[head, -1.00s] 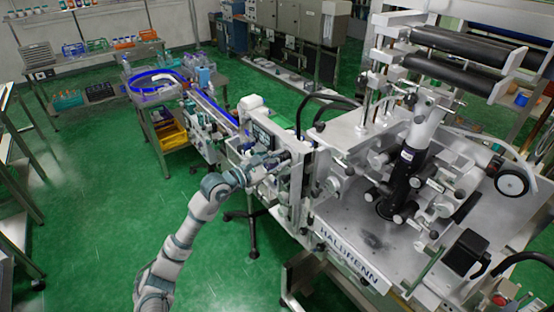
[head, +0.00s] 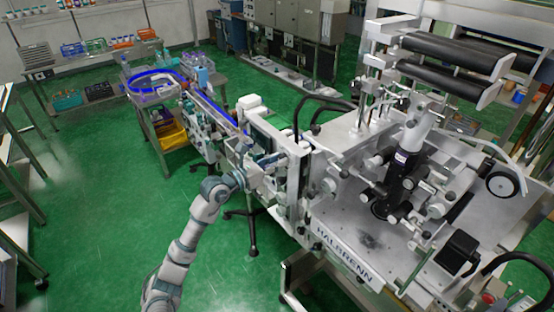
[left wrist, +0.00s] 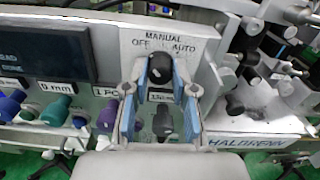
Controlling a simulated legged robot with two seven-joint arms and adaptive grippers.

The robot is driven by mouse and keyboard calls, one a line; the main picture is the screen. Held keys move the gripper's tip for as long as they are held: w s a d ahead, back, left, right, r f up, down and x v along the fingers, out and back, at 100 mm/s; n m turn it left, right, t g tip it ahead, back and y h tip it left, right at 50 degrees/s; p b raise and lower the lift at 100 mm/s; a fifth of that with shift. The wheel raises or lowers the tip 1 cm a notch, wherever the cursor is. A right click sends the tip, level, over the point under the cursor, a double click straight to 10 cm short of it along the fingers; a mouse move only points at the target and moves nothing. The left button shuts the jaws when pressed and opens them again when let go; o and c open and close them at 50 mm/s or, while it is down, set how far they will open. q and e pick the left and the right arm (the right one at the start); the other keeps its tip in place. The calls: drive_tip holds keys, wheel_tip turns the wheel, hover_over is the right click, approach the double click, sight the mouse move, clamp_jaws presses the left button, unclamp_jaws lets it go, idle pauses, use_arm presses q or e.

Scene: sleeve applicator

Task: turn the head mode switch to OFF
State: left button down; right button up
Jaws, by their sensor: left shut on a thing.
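The head mode switch (left wrist: 160,68) is a black knob on the light panel, below the words MANUAL, OFF and AUTO in the left wrist view. My left gripper (left wrist: 159,77) has its two blue-padded fingers on either side of this knob and is shut on it. I cannot tell which word the knob's pointer faces. In the head view my left gripper (head: 250,166) is at the near side of the machine's control panel, and it hides the switch there. My right gripper is not in view.
A second black knob (left wrist: 163,122) sits below the switch, between the fingers. Purple, blue and green knobs (left wrist: 58,108) and a dark screen (left wrist: 45,52) are to the left. The HALBRENN machine (head: 345,250) fills the right. The green floor at left is mostly open.

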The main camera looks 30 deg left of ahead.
use_arm(q)
drive_tip(key=shift+a+r, duration=0.15)
drive_tip(key=shift+r, duration=0.25)
drive_tip(key=c, duration=1.1)
unclamp_jaws()
drive_tip(key=shift+o, duration=0.8)
drive_tip(key=shift+f, duration=0.1)
drive_tip(key=shift+a+f, duration=0.1)
drive_tip(key=shift+f, duration=0.05)
drive_tip(key=v, duration=1.2)
drive_tip(key=shift+f, duration=0.1)
